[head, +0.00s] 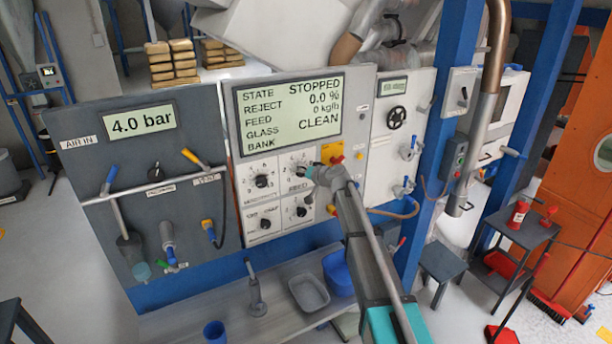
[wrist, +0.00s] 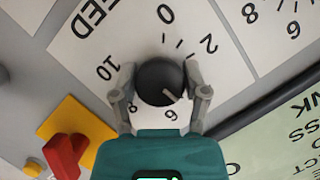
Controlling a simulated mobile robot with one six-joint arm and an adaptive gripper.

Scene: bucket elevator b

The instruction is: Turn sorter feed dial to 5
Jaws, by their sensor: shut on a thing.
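The feed dial is a black round knob (wrist: 160,80) on a white plate marked FEED, with numbers from 0 to 10 around it. My gripper (wrist: 160,92) is shut on the knob, one finger on each side. A pale pointer line on the knob points to the lower right in the wrist view, towards the 6 side; the 4 is largely hidden by the right finger. In the head view my gripper (head: 310,172) is at the upper right dial of the panel and partly covers it. The display (head: 290,113) reads STATE STOPPED, REJECT 0.0 %, FEED 0 kg/h, GLASS CLEAN.
Other dials (head: 262,181) sit left of and below the feed dial. A yellow plate with a red knob (wrist: 66,150) lies close beside it. A grey panel (head: 150,200) with valves is on the left. A blue post (head: 460,90) stands to the right.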

